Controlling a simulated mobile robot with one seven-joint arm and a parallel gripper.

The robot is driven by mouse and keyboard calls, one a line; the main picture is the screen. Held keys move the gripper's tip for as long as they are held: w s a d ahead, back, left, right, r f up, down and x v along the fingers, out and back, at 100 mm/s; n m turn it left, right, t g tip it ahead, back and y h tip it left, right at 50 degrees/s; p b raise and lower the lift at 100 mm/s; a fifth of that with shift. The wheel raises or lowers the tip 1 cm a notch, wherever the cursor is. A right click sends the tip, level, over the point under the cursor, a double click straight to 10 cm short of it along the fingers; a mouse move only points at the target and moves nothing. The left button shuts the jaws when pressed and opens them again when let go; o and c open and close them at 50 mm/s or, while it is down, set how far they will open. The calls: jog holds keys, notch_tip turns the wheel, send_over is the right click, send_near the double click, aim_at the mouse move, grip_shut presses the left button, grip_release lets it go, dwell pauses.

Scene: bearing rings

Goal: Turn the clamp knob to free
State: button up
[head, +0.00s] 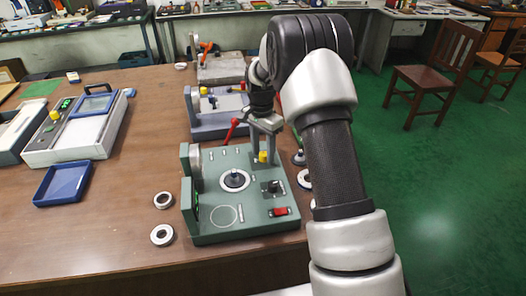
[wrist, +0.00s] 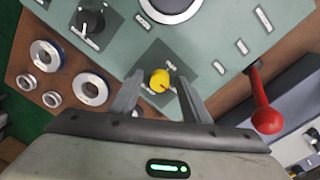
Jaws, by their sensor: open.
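The green machine (head: 215,222) stands on the brown table. A small yellow knob (head: 263,157), which looks like the clamp knob, sits on its top plate near the far right corner. The yellow knob also shows in the wrist view (wrist: 160,80) on a dark square, with a pointer mark and small labels too small to read. My gripper (head: 264,146) points down over it. In the wrist view my gripper (wrist: 159,88) is open, one finger on each side of the knob, with visible gaps. I cannot tell whether the fingertips are at knob height.
A black knob (wrist: 90,20) and a red switch (head: 280,211) are on the machine. A dark disc with a post (head: 235,179) sits mid-plate. Several rings (wrist: 89,88) lie beside the machine. A blue tray (head: 62,184) lies left.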

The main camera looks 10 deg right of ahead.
jog(key=shift+c, duration=0.3)
jog(key=c, duration=1)
jog(key=shift+n, duration=0.3)
jog(key=n, duration=0.3)
jog(key=shift+n+p, duration=0.3)
jog(key=n, duration=0.4)
jog(key=shift+s, duration=0.1)
jog(key=n+p, duration=0.1)
jog(key=n, duration=0.4)
jog(key=shift+d, duration=0.1)
jog(key=n, duration=0.4)
jog(key=shift+n+t, duration=0.3)
